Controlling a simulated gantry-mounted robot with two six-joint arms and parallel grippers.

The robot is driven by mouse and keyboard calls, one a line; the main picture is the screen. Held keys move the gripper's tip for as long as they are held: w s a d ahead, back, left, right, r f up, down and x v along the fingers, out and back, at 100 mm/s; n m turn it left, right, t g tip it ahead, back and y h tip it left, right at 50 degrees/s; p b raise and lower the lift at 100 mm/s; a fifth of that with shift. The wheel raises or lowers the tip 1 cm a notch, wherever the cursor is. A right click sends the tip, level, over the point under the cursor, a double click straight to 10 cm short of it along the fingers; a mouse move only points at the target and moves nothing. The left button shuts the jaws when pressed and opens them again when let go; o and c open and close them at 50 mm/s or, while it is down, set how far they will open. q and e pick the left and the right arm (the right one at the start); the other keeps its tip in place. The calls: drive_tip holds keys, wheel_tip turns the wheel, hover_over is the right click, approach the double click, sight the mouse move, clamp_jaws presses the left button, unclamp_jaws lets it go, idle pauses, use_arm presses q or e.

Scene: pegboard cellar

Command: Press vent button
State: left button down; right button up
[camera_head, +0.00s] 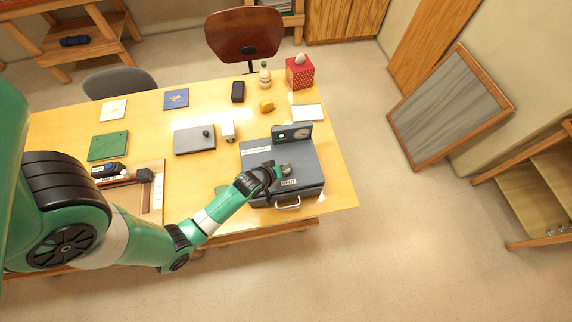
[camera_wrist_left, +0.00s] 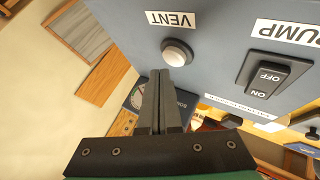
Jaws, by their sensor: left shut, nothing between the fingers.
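The blue-grey control box (camera_head: 255,163) stands at the right end of the table, with a "VENT" label (camera_head: 288,183) near its front edge. In the left wrist view, the round whitish vent button (camera_wrist_left: 177,52) sits in a dark ring beside the "VENT" label (camera_wrist_left: 170,19). My left gripper (camera_head: 280,171) is over the box top, close to the label. In the left wrist view its fingers (camera_wrist_left: 160,76) are shut and empty, with the tips just below the button in the picture. I cannot tell whether they touch it. My right gripper is not in view.
A black rocker switch (camera_wrist_left: 266,75) labelled "PUMP" sits beside the button. A gauge unit (camera_head: 292,133) rises at the box's back, and a handle (camera_head: 288,203) is on its front. A white object (camera_head: 228,131) and a grey case (camera_head: 194,140) lie left of the box.

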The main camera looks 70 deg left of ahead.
use_arm(q)
drive_tip(key=shift+f, duration=0.4)
drive_tip(key=shift+f+b, duration=0.55)
drive_tip(key=shift+b, duration=0.1)
idle(0.4)
drive_tip(key=shift+r, duration=0.15)
drive_tip(key=shift+r+p, duration=0.85)
drive_tip(key=shift+p, duration=0.15)
wheel_tip(320, 180, up, 5)
drive_tip(key=p, duration=0.5)
idle(0.5)
